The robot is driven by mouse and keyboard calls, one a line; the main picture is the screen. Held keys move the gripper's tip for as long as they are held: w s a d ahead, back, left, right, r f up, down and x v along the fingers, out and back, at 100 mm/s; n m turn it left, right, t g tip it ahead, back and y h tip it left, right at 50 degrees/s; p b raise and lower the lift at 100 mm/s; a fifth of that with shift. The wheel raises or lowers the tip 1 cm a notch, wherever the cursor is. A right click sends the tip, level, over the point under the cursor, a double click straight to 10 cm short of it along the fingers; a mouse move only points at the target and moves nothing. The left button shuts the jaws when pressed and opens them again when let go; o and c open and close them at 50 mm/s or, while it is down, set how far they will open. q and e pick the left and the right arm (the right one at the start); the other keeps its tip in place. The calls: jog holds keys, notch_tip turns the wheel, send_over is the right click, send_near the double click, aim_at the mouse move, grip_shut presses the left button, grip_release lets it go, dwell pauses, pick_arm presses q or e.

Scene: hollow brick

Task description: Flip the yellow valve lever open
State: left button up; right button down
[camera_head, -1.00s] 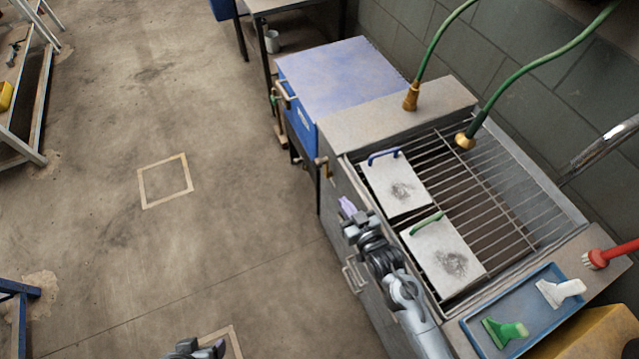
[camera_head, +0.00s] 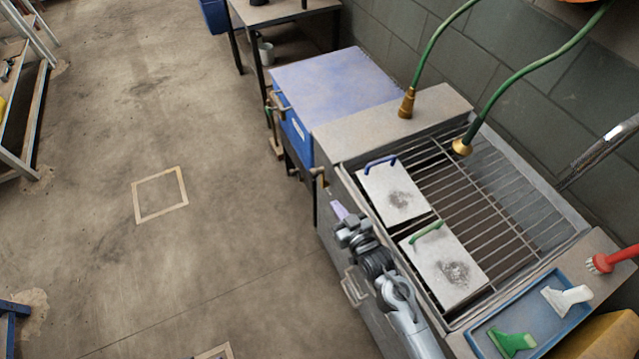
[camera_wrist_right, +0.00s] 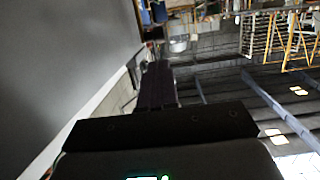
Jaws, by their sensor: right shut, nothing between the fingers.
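A small brass-yellow fitting (camera_head: 322,174) sticks out from the side of the metal sink unit, near its back left corner. It is too small to tell whether it is the yellow valve lever or how it is turned. My right gripper (camera_head: 339,211) is beside the left wall of the unit, below and nearer than that fitting and apart from it. Its purplish fingers are shut and empty. In the right wrist view the shut fingers (camera_wrist_right: 157,88) point forward along a grey panel; no yellow lever can be made out there. My left gripper is not in view.
The metal sink (camera_head: 500,185) holds a wire rack and two plates with blue and green handles. A blue tray (camera_head: 480,332) with scrapers lies at its near end. A blue cabinet (camera_head: 330,85) stands behind. The floor to the left is open.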

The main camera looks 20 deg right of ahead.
aim_at(315, 177)
jog(key=b+x, duration=0.2)
jog(key=x, duration=0.9)
jog(key=shift+w+f, duration=0.1)
jog(key=shift+w, duration=0.25)
